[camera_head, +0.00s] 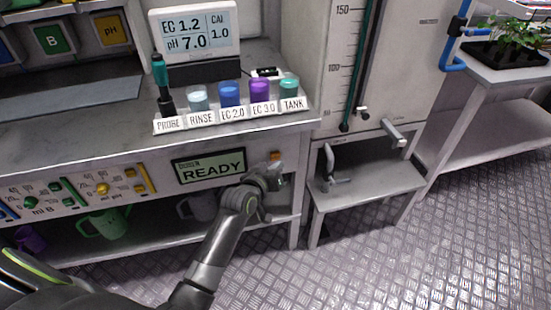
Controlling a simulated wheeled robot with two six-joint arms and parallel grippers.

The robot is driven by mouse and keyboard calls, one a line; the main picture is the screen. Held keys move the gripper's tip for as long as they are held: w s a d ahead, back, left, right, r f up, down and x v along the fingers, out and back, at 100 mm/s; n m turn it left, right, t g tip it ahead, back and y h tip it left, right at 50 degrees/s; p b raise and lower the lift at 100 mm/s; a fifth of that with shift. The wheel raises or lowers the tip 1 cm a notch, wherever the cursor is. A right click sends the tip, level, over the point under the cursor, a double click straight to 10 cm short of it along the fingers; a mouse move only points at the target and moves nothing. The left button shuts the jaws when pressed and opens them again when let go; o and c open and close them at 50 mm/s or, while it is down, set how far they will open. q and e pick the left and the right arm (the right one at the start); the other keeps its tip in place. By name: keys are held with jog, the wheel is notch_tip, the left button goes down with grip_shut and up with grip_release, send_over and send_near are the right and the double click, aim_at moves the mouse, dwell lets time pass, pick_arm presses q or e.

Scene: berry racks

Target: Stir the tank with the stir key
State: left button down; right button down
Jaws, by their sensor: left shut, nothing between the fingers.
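The tank (411,66) appears to be the tall pale body at the right of the bench, with a marked level tube on its front. A grey L-shaped handle piece (332,176), possibly the stir key, stands on the small grey stand below it. My left gripper (277,181) is shut and empty in front of the bench's front panel, just below an orange button (275,156). It is to the left of the stand and apart from the handle piece. Whether it touches the panel cannot be told. My right gripper is not in view.
A display reading READY (209,167) is beside the button. Labelled cups and a probe (161,75) stand on the bench (120,128); one cup (289,88) is labelled TANK. Jugs (104,223) are on the lower shelf. A plant table (500,71) is at right. The metal floor is clear.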

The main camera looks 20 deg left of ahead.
pick_arm(q)
jog(key=shift+w+a, duration=0.15)
jog(key=shift+w, duration=0.05)
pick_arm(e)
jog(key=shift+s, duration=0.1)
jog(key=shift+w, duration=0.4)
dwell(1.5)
pick_arm(q)
jog(key=shift+w+a, duration=0.25)
jog(key=shift+w, duration=0.1)
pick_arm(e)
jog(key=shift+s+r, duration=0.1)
pick_arm(q)
jog(key=shift+w+a, duration=0.25)
jog(key=shift+w, duration=0.1)
dwell(0.5)
jog(key=shift+s+d+r, duration=0.1)
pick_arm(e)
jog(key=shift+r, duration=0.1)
pick_arm(q)
jog(key=shift+s+d+p, duration=0.4)
jog(key=shift+s+p, duration=0.25)
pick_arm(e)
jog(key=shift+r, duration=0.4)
